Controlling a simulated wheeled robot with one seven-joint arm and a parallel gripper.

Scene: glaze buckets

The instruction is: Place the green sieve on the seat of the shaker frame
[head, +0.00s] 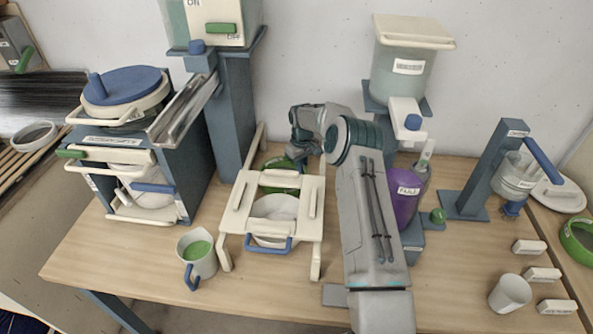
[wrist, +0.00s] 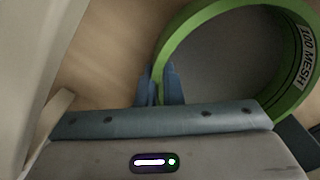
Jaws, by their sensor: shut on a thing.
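The green sieve (wrist: 185,38) has a green rim and a grey mesh, and its rim carries a "100 MESH" label. My gripper (wrist: 160,84) is shut on the rim in the wrist view. In the head view, part of the green sieve (head: 279,187) shows among the bars at the back of the cream shaker frame (head: 240,192), with my gripper (head: 298,163) beside it. I cannot tell whether the sieve touches the frame. The seat is partly hidden by bars and the sieve.
A jug of green glaze (head: 198,254) stands left of the frame. A purple container (head: 403,198) stands behind my arm on the right. Another green ring (head: 580,241) lies at the far right, near a white cup (head: 510,293). A blue cabinet (head: 185,165) stands left.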

